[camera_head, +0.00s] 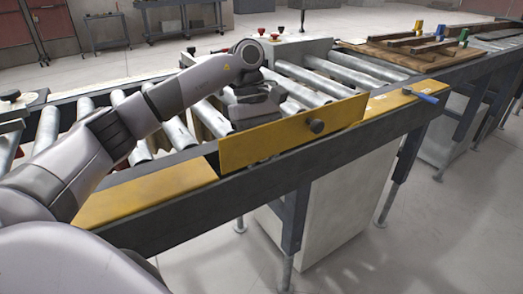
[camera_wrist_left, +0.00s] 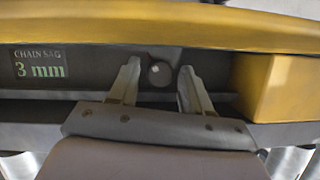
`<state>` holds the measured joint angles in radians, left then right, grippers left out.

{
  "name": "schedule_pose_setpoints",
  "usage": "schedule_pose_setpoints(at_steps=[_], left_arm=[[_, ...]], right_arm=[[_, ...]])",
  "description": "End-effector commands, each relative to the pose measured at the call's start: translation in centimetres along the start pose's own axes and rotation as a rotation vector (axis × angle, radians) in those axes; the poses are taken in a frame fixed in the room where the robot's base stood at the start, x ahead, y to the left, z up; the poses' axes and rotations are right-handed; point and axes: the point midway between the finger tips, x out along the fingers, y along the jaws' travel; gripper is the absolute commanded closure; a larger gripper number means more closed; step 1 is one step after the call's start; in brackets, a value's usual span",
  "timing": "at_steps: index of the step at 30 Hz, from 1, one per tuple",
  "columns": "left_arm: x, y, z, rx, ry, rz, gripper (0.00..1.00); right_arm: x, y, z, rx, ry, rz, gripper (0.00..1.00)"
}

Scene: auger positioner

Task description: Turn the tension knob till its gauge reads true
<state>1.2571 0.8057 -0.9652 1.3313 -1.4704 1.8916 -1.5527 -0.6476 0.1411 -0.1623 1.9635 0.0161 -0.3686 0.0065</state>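The tension knob (camera_wrist_left: 159,74) shows in the left wrist view as a small round grey ball-like end in a dark recess. My left gripper (camera_wrist_left: 158,80) is open, with one finger on each side of the knob and a small gap on both sides. The gauge (camera_wrist_left: 40,63) left of it reads "CHAIN SAG 3 mm" in green. In the head view my left wrist (camera_head: 254,104) is above the conveyor, behind an upright yellow panel (camera_head: 265,140). That panel hides the fingers, tension knob and gauge there. My right gripper is in neither view.
A blue-handled tool (camera_head: 426,97) lies on the yellow rail to the right. Metal rollers (camera_head: 340,72) surround the wrist. Wooden boards (camera_head: 410,52) with coloured clamps lie farther back.

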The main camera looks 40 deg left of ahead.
Motion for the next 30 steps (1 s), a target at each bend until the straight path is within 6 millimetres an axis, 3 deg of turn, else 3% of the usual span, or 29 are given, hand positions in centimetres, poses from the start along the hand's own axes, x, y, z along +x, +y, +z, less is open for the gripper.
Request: schedule_pose_setpoints(at_steps=[1,3,4,24,25,27,30], left_arm=[[-0.03,0.0,0.0,0.0,0.0,0.0,0.7],[-0.03,0.0,0.0,0.0,0.0,0.0,0.93],[-0.04,0.0,0.0,0.0,0.0,0.0,1.0],[-0.11,-0.05,0.03,-0.12,-0.001,0.052,1.0],[-0.11,-0.05,0.03,-0.12,-0.001,0.052,0.66],[-0.11,-0.05,0.03,-0.119,-0.001,0.052,0.44],[-0.09,-0.05,0.02,-0.119,-0.001,0.051,0.44]], right_arm=[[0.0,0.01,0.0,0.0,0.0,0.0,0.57],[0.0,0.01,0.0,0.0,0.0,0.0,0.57],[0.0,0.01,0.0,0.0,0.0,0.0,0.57],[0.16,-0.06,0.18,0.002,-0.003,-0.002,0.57],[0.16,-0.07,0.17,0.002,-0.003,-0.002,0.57],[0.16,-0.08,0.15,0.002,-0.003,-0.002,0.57],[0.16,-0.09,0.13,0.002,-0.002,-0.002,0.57]])
